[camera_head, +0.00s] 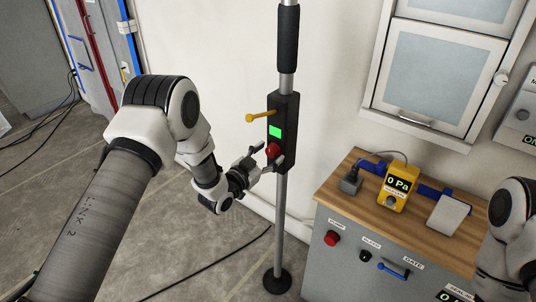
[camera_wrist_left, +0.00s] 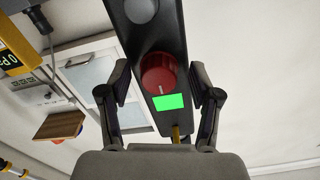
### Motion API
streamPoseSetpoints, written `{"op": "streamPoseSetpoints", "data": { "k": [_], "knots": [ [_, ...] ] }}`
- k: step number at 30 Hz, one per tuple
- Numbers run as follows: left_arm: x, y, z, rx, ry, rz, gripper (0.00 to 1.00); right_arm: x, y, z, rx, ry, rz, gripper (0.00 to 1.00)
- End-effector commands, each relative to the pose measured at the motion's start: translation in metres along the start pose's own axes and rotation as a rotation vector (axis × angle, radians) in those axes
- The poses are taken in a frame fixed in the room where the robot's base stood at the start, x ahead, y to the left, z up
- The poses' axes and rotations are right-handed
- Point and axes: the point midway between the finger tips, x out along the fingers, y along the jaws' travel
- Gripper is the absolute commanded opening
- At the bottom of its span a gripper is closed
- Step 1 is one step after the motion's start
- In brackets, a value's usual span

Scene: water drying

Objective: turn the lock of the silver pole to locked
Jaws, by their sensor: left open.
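The silver pole (camera_head: 279,215) stands upright on a round black foot (camera_head: 277,281). A black lock box (camera_head: 287,115) is mounted on it, with a lit green panel (camera_head: 275,132), a red knob (camera_head: 272,151) and a yellow lever (camera_head: 260,117) pointing left. My left gripper (camera_head: 269,160) is at the red knob. In the left wrist view the open fingers of my left gripper (camera_wrist_left: 160,88) stand on either side of the box, with the red knob (camera_wrist_left: 159,72) and green panel (camera_wrist_left: 170,102) between them. I cannot tell whether they touch. My right gripper is out of view.
A grey cabinet with a wooden top (camera_head: 335,190) stands at right, carrying a yellow gauge (camera_head: 397,187) reading 0 Pa. A glass-fronted wall unit (camera_head: 425,68) hangs behind it. Black cables lie on the floor at left. The floor left of the pole foot is mostly clear.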

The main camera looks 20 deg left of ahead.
Motion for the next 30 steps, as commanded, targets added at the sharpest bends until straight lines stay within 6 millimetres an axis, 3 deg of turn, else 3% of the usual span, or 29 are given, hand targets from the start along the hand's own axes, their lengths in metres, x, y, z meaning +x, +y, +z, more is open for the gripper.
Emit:
{"op": "streamPoseSetpoints", "data": {
  "k": [2,3,6,8,20,30],
  "knots": [
    [0.000,0.000,0.000,0.000,0.000,0.000,0.63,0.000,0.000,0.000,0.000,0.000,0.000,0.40],
    [0.000,0.000,0.000,0.000,0.000,0.000,0.56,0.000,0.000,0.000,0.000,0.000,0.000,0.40],
    [0.000,0.000,0.000,0.000,0.000,0.000,0.21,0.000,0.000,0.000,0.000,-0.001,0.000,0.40],
    [0.000,0.000,0.000,0.000,0.000,0.001,0.03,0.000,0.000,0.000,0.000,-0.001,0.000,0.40],
    [-0.001,0.000,0.001,0.036,0.000,0.001,0.03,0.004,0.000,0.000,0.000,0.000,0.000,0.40],
    [0.000,0.000,0.003,0.232,0.001,0.000,0.03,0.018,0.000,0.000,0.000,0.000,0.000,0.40]
  ]
}}
